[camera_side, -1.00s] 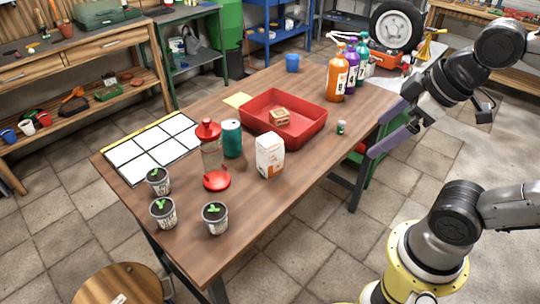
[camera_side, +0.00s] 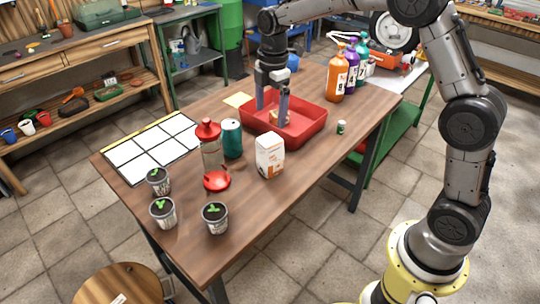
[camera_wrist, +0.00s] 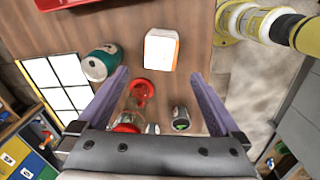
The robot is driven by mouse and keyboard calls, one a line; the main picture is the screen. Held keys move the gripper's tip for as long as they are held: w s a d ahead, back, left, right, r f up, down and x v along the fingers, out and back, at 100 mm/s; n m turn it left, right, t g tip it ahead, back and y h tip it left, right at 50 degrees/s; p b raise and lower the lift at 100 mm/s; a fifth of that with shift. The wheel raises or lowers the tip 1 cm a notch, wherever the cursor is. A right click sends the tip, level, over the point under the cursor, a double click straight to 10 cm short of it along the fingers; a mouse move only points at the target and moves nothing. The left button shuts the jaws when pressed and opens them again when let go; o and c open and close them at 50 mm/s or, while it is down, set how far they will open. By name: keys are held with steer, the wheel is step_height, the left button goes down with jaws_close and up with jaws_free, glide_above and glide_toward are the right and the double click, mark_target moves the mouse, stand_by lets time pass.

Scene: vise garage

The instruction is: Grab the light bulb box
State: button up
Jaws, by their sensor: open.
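A small brown and white box (camera_side: 275,118), which I take for the light bulb box, sits inside the red tray (camera_side: 308,135) in the side view. One finger overlaps the box in this view, so I cannot tell whether the box lies between the fingers. In the wrist view my gripper (camera_wrist: 160,76) is empty between its fingers. The wrist view shows only a red edge of the tray (camera_wrist: 60,4), and the small box is not in it.
A white and orange carton (camera_side: 270,157), a teal can (camera_side: 232,140) and a red-capped jar (camera_side: 210,150) stand in front of the tray. Several bottles (camera_side: 336,78) stand beyond its right end. A small green-labelled container (camera_side: 341,127) stands right of the tray. Potted seedlings (camera_side: 163,212) stand nearer.

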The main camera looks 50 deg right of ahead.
mark_target(271, 140)
steer(key=shift+g, duration=0.3)
step_height(271, 140, down, 10)
steer(key=shift+d+r, duration=0.1)
steer(key=shift+w+f, duration=0.2)
steer(key=shift+f, duration=3)
steer(key=shift+c, duration=0.3)
steer(key=c, duration=1.2)
